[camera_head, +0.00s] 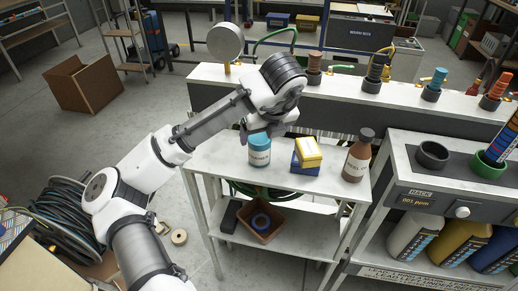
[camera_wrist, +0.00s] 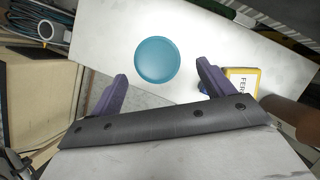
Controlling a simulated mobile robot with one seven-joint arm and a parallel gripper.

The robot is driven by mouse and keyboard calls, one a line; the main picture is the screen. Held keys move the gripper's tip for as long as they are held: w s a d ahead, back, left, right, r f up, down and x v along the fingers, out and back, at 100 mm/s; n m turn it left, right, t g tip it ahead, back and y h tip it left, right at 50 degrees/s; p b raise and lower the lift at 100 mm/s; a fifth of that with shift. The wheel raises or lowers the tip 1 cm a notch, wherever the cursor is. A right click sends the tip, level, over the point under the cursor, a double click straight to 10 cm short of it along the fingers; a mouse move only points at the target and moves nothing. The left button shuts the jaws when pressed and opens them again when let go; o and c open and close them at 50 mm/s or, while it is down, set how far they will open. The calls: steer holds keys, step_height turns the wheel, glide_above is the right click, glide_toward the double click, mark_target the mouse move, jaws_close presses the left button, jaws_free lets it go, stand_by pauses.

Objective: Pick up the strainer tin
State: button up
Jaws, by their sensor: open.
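My gripper (camera_head: 260,132) is just above the tin in the head view, hiding part of the lid's top. In the wrist view the two purple fingers of my gripper (camera_wrist: 162,72) are spread apart, one toward each side of the lid, with nothing between them. Whether they reach down to the tin's height is unclear.
A yellow box (camera_head: 308,152) on a blue box (camera_head: 304,168) stands right of the tin; the yellow one shows near my right finger in the wrist view (camera_wrist: 242,80). A brown bottle (camera_head: 357,160) stands further right. A raised ledge (camera_head: 330,100) runs behind the bench.

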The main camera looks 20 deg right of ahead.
mark_target(260, 138)
steer(key=shift+w+p+x, duration=0.2)
steer(key=shift+p+x, duration=0.5)
steer(key=shift+x, duration=2.7)
steer(key=shift+a+r, duration=0.1)
steer(key=shift+r, duration=0.05)
steer(key=c, duration=1.1)
